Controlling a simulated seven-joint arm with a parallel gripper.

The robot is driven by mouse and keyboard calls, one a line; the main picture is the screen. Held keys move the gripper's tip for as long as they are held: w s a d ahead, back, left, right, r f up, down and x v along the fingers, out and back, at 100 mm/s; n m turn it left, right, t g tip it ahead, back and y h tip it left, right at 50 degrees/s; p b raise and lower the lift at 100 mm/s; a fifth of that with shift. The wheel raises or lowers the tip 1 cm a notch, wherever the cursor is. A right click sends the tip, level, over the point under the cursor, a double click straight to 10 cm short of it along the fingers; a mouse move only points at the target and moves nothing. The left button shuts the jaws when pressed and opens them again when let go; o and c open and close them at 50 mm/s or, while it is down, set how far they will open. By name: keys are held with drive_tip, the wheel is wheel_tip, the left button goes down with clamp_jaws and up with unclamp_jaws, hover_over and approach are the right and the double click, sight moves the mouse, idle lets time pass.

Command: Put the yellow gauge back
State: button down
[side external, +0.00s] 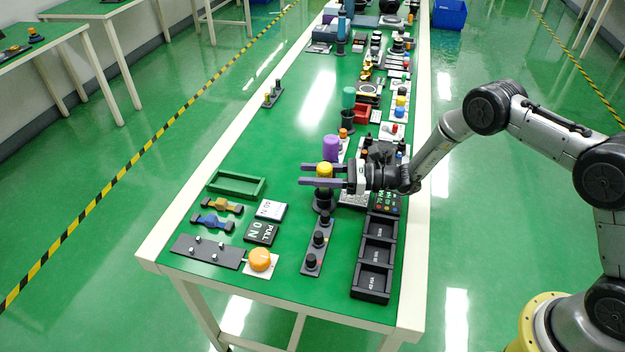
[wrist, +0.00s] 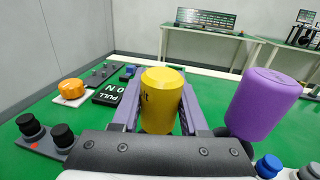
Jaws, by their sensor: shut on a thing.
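The yellow gauge (side external: 324,170) is a yellow cylinder with dark lettering on its side, partly hidden. My gripper (side external: 306,175) has its two purple-grey fingers shut on it, one on each side. In the wrist view the gauge (wrist: 160,98) stands upright between the fingers (wrist: 158,112). A round black base (side external: 323,199) shows directly below the gauge in the side view. I cannot tell whether the gauge touches it. A purple cylinder (side external: 331,146) stands just behind the gripper and shows to the right of the gauge in the wrist view (wrist: 262,105).
A black three-compartment tray (side external: 357,294) with labels lies at the front right. A black strip with several knobs (side external: 312,261) is left of it. An orange knob (side external: 260,260), signs and a green tray (side external: 236,184) are farther left. The table's left-middle is clear; its far right is crowded.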

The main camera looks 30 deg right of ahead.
drive_tip(key=shift+f, duration=1)
drive_tip(key=shift+c, duration=2.2)
unclamp_jaws()
drive_tip(key=shift+f, duration=0.15)
